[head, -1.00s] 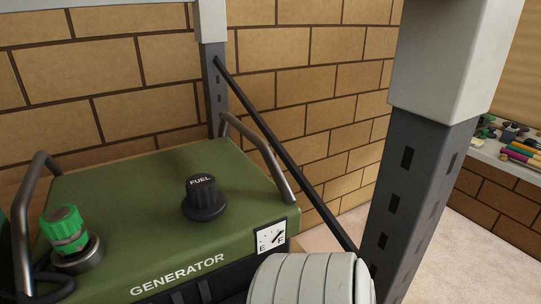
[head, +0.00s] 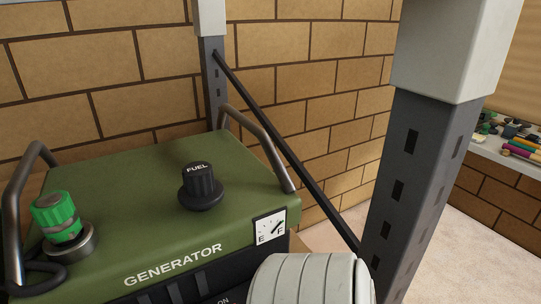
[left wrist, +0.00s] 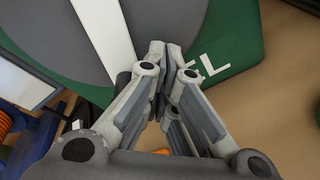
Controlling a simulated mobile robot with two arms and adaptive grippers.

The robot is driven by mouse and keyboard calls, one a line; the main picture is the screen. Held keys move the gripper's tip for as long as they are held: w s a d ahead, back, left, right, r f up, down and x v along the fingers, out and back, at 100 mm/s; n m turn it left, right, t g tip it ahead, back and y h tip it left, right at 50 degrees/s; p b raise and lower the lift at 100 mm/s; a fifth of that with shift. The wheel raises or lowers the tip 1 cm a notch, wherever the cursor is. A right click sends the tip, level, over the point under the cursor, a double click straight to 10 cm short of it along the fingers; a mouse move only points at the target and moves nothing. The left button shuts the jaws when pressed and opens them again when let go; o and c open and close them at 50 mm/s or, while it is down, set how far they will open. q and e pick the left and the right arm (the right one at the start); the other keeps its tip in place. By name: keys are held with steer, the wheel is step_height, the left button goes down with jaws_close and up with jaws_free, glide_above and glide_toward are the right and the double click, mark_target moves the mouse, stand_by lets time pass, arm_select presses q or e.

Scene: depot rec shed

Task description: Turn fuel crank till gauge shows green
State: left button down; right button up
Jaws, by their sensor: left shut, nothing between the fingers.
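The green generator (head: 120,195) stands in the lower left of the head view. Its black fuel knob (head: 200,187), marked FUEL, sits upright on the top. A small white gauge (head: 270,229) with E and F is on the front right corner. Its dark needle slants up to the right, and I see no green on its face. My left gripper (left wrist: 166,55) shows only in the left wrist view. Its fingers are together and empty, in front of a green surface with white letters and a large grey shape. No gripper shows in the head view.
A green cap (head: 57,217) stands on the generator's left, beside a metal handle (head: 22,205). Another handle (head: 262,142) is at the right. A thick grey post (head: 410,180) and a thin dark brace (head: 290,155) stand right of it. A brick wall (head: 130,80) is behind.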

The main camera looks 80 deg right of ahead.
arm_select(q)
steer(key=shift+w+a+f, duration=0.1)
steer(key=shift+w+a, duration=0.4)
steer(key=shift+w, duration=0.05)
steer(key=shift+w+a+b, duration=0.6)
steer(key=shift+w+a, duration=0.1)
steer(key=shift+a, duration=0.05)
steer(key=shift+r, duration=0.2)
